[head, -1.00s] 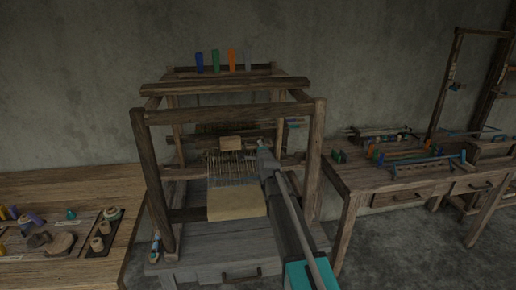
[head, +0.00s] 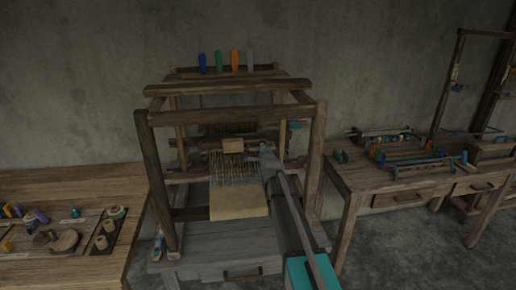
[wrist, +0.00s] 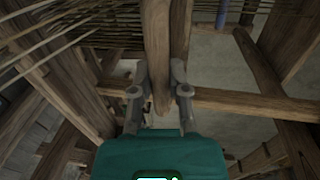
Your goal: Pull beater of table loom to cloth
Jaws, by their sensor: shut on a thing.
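The table loom (head: 228,116) is a dark wooden frame in the middle of the head view. A beige cloth (head: 239,204) lies at its front, with pale warp threads (head: 234,167) running behind it. My arm reaches in from the front right, and my gripper (head: 266,150) is at the right side of the warp, behind the cloth. In the wrist view my gripper (wrist: 159,92) is shut on a wooden bar, which I take to be the beater (wrist: 157,45). The warp threads pass to its left. The rest of the beater is hard to make out in the head view.
Loom posts (head: 315,160) and crossbars surround my arm closely. A table with spools (head: 100,243) stands at the left, and a workbench (head: 400,180) with small looms at the right. Coloured cones (head: 219,62) stand on the loom's top back.

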